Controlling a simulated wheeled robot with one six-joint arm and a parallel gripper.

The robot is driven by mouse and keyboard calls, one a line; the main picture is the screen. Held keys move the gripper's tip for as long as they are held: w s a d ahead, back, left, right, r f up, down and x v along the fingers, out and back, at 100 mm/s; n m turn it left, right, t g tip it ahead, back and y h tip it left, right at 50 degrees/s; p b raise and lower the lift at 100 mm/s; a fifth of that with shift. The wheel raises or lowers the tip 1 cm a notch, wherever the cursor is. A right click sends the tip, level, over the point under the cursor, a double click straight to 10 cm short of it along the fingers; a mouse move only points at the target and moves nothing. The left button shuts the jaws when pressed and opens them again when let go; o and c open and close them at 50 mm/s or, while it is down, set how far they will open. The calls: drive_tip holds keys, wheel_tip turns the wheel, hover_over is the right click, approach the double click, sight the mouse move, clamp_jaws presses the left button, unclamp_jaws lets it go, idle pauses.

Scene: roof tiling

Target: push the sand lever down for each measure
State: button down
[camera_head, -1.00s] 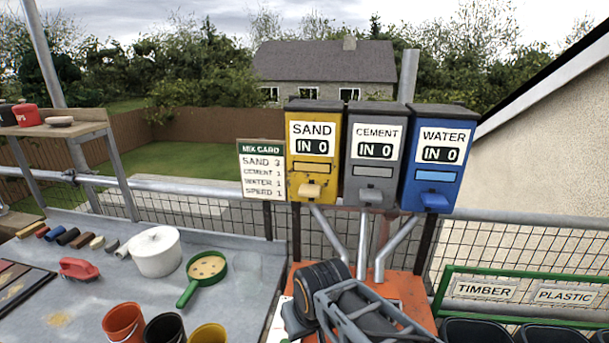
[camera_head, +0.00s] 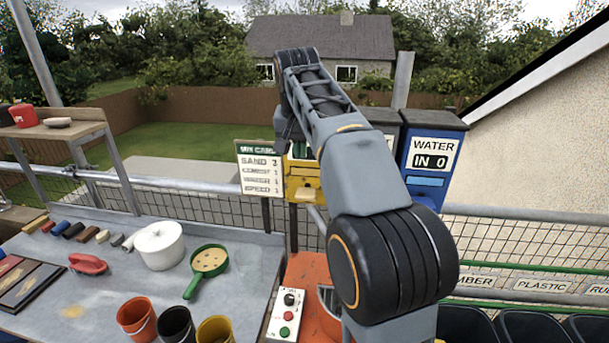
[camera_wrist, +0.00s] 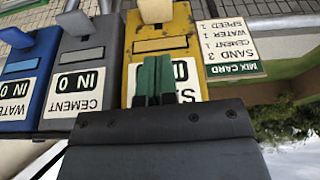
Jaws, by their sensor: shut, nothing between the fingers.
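The yellow sand dispenser (camera_head: 302,178) hangs on the rail, largely hidden by my arm in the head view. Its pale lever (camera_head: 306,194) sticks out low on its front. In the wrist view, which is upside down, the sand dispenser (camera_wrist: 185,32) and its lever (camera_wrist: 155,10) show beyond my gripper (camera_wrist: 153,75). The green fingers are together and empty, in front of the sand label and counter, apart from the lever in the picture. The fingers partly cover the sand counter. The mix card (camera_head: 260,172) reads sand 3.
The grey cement dispenser (camera_wrist: 80,70) and blue water dispenser (camera_head: 431,158) stand beside it; both counters read 0. An orange mixer stand (camera_head: 305,270) with a button box (camera_head: 286,314) is below. A workbench (camera_head: 110,265) with buckets and a pan lies left.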

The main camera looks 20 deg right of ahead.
drive_tip(key=shift+w+d+r+m, duration=0.15)
drive_tip(key=shift+w+d+r, duration=0.1)
drive_tip(key=shift+r, duration=0.2)
drive_tip(key=shift+w+d+r+m, duration=0.15)
drive_tip(key=shift+d+r, duration=0.05)
drive_tip(key=shift+r, duration=0.25)
hover_over(304, 194)
wheel_tip(304, 194, down, 12)
drive_tip(key=shift+w+d+r, duration=0.1)
drive_tip(key=shift+r, duration=0.05)
drive_tip(key=shift+f, duration=0.95)
wheel_tip(304, 194, down, 4)
drive_tip(key=b, duration=0.3)
drive_tip(key=shift+r, duration=0.15)
